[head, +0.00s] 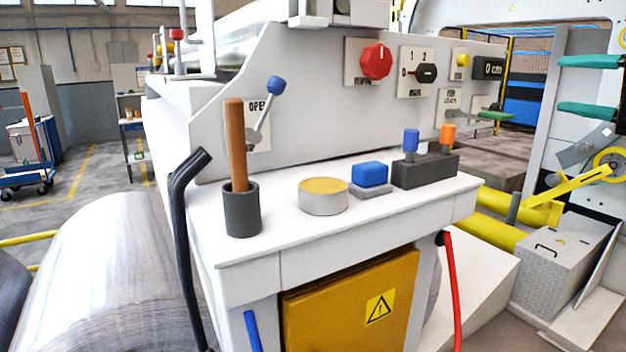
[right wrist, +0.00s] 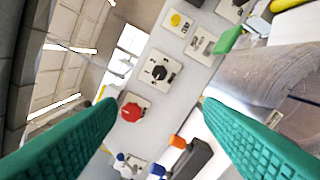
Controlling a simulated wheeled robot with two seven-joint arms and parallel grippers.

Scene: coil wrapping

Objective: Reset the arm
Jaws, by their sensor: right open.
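My right gripper (head: 562,85) is at the right edge of the head view, with its two green fingers spread apart and nothing between them. In the right wrist view, the same gripper (right wrist: 157,104) has its fingers wide apart, with the machine's control panel beyond them. The grey panel (head: 310,120) carries a red knob (head: 376,62), a black selector (head: 426,73) and a blue-tipped lever (head: 275,86). The red knob also shows near the left fingertip in the right wrist view (right wrist: 131,112). My left gripper is not in view.
The white shelf (head: 270,248) holds a grey cup (head: 242,210) with a wooden handle, a round yellow-topped tin (head: 323,197), a blue block (head: 369,174) and a dark holder (head: 425,168). A large metal coil (head: 110,270) lies at left. Yellow bars and a metal box (head: 562,262) stand at right.

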